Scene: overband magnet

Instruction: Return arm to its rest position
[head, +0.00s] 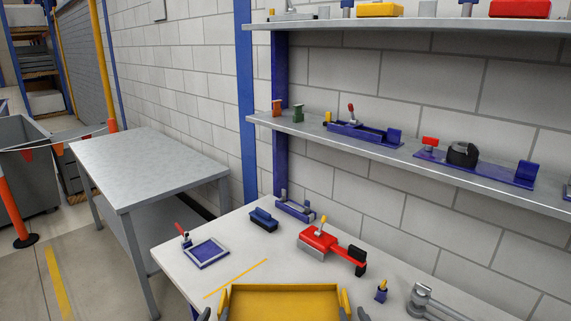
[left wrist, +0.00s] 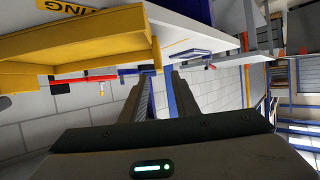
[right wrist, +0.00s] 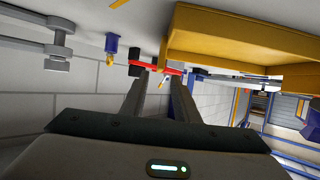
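A yellow tray (head: 284,300) sits at the bottom middle of the head view, on the near edge of the white workbench. My left gripper (head: 205,314) barely shows at its left side. My right gripper (head: 363,314) barely shows at the tray's right side. Most of both arms is hidden in the head view.
On the workbench (head: 180,258) stand a red device (head: 320,240), a blue block (head: 263,219), a blue-framed plate (head: 206,252), a small blue piece (head: 381,291) and a grey clamp (head: 425,300). Shelves (head: 360,148) hang above. A grey table (head: 150,165) stands at left.

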